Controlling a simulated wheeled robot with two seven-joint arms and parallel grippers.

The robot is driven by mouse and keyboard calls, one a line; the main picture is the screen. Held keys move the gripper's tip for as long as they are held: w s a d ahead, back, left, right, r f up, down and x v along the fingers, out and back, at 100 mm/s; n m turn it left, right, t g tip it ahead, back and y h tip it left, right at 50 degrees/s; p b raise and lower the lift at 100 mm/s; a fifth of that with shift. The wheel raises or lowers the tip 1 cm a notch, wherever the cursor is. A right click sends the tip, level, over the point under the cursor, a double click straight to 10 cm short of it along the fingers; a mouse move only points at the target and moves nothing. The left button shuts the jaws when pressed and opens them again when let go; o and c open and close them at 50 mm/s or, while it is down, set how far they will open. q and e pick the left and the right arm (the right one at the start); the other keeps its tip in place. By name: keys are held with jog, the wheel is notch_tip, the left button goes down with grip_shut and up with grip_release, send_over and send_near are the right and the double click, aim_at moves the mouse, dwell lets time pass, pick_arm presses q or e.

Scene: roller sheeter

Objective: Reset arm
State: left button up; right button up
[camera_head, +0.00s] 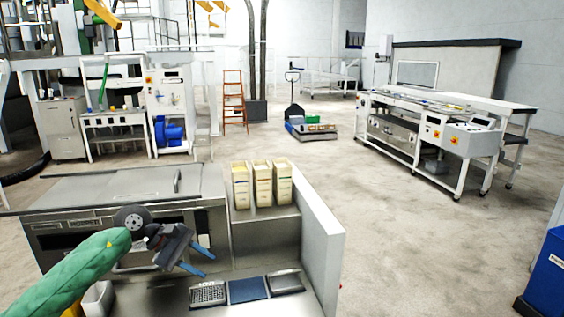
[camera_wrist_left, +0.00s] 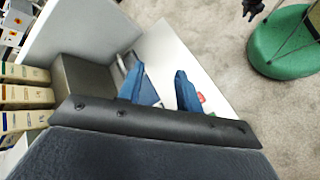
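My left arm, in a green sleeve, comes in from the lower left of the head view. Its gripper (camera_head: 205,262) has two blue fingers that stand apart, with nothing between them. In the left wrist view the two blue fingers of the left gripper (camera_wrist_left: 160,88) also stand apart and empty, over the bench edge and a white panel. My right gripper is not in the head view.
A keyboard (camera_head: 208,294), a dark blue pad (camera_head: 247,290) and a dark tray (camera_head: 285,282) lie on the bench. Several cream bins (camera_head: 262,185) stand behind them, beside a white side panel (camera_head: 322,235). A blue box (camera_head: 548,275) stands at right. The floor between is clear.

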pick_arm(q)
jog(key=s+d+r+n+t+h, duration=0.2)
jog(key=d+n+h, duration=0.3)
jog(key=s+d+r+n+t+h, duration=0.2)
jog(key=d+n+h, duration=0.2)
jog(key=d+n, duration=0.15)
jog(key=s+a+f+m+t+y, duration=0.3)
jog(key=a+f+m+t+y, duration=0.5)
jog(key=m, duration=0.8)
jog(key=s+a+f+m+t+y, duration=0.35)
jog(key=f+m+y, duration=0.7)
jog(key=m, duration=0.55)
jog(key=s+f+n+g, duration=0.55)
jog(key=s+f, duration=0.25)
jog(key=s, duration=0.5)
jog(key=s+f+n+g, duration=0.4)
jog(key=s+f+g, duration=0.3)
jog(key=s, duration=0.5)
jog(key=s+d+f+g, duration=0.1)
jog(key=s+d+f, duration=0.1)
jog(key=f, duration=1.6)
jog(key=s+d+f+g, duration=0.1)
jog(key=s+d+f, duration=0.1)
jog(key=f, duration=1.6)
jog(key=shift+s+d+g, duration=0.2)
jog(key=shift+s+g, duration=0.2)
